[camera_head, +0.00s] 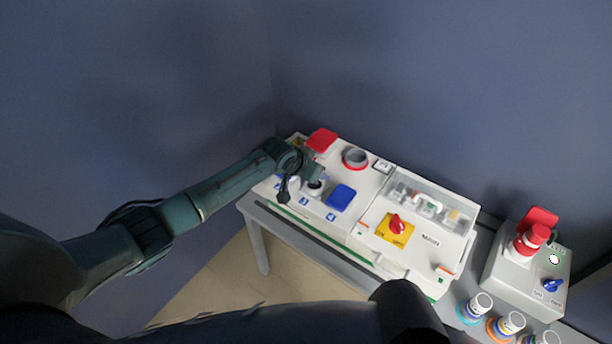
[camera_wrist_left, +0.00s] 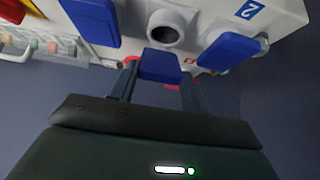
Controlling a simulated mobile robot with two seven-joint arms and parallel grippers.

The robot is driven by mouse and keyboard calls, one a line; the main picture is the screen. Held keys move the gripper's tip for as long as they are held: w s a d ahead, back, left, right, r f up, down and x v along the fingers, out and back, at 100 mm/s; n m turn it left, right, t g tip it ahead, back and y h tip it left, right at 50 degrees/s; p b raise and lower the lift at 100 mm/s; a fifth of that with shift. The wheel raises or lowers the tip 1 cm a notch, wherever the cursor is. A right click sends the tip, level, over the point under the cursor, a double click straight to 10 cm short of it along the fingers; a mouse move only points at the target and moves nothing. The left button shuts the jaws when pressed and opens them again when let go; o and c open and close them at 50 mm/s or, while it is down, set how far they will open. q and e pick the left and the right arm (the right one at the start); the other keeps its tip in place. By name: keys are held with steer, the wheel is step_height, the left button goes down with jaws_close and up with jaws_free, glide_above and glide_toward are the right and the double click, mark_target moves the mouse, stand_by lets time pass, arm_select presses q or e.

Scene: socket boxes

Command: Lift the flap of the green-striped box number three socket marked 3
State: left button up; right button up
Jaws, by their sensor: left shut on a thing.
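The white green-striped socket box (camera_head: 345,241) stands on the table along the wall. Its middle blue-flap socket (camera_head: 315,186) shows a dark open hole in the head view and a round grey mouth (camera_wrist_left: 165,31) in the left wrist view. The blue flap (camera_wrist_left: 160,65) of this socket is swung away from the mouth and lies between the two fingers of my left gripper (camera_wrist_left: 160,84). The gripper is shut on it. In the head view my left gripper (camera_head: 314,172) is at the socket and hides much of the flap. My right gripper is out of view.
Neighbouring blue flaps sit left (camera_wrist_left: 92,22) and right (camera_wrist_left: 228,50) of the held one. A red flap (camera_head: 321,139), a red socket, a yellow switch plate (camera_head: 395,230) and a clear cover are nearby. A grey box (camera_head: 525,275) and several small jars stand right.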

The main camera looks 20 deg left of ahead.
arm_select(q)
steer(key=shift+w+d+r+g+y+b, duration=0.2)
steer(key=shift+w+g, duration=0.1)
steer(key=shift+g, duration=0.1)
steer(key=shift+w+d+r+g+y+b, duration=0.15)
steer(key=shift+w+g, duration=0.1)
steer(key=shift+g, duration=0.15)
steer(key=shift+w+r+g+b, duration=0.1)
steer(key=shift+w+g+b, duration=0.25)
steer(key=shift+g, duration=0.15)
steer(key=shift+w+d+r+g+y+b, duration=0.15)
steer(key=shift+w+g+y+b, duration=0.15)
steer(key=shift+g, duration=0.2)
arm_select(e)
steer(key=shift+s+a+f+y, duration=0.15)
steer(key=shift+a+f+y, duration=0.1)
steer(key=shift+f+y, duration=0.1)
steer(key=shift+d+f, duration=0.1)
arm_select(q)
steer(key=o, duration=1.3)
steer(key=shift+w, duration=0.1)
steer(key=shift+r, duration=0.1)
